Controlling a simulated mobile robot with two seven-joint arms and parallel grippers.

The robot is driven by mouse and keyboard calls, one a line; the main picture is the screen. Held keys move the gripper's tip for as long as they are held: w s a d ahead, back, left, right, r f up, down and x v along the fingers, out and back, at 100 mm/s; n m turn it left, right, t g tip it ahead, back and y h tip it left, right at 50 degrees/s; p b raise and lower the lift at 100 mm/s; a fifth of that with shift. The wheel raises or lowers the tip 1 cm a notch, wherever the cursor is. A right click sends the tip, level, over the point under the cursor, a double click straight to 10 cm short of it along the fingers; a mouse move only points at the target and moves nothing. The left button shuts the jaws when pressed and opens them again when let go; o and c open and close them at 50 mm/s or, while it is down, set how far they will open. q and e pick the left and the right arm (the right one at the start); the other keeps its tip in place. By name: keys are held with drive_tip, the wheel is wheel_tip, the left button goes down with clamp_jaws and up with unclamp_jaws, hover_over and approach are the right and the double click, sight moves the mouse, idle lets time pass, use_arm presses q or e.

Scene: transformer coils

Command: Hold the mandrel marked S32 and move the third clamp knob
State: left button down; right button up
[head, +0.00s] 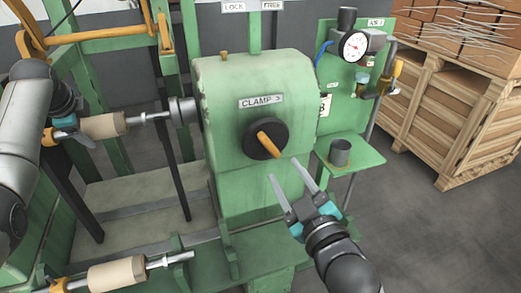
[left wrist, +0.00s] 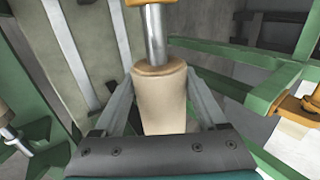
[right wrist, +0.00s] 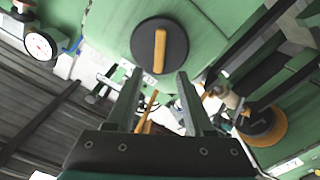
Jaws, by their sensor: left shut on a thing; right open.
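The clamp knob (head: 264,139) is a black disc with an orange handle bar, on the green housing (head: 225,95) under a plate reading "CLAMP 3". It also shows in the right wrist view (right wrist: 160,45). My right gripper (head: 293,170) is open and empty, just below and right of the knob, apart from it. The mandrel (head: 105,126) is a tan cylinder on a metal shaft at the left, its shaft running to the housing's chuck. My left gripper (left wrist: 160,95) is shut on the tan cylinder (left wrist: 160,105). The S32 marking cannot be read.
A second tan mandrel (head: 118,272) lies lower left. A pressure gauge (head: 354,45) sits on the green panel right of the housing, above a green shelf (head: 360,160) with a grey cup (head: 340,152). Wooden crates (head: 450,110) stand at the right. Floor at lower right is clear.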

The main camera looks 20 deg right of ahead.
sight(269, 148)
drive_tip(key=w, duration=0.9)
clamp_jaws()
idle(0.4)
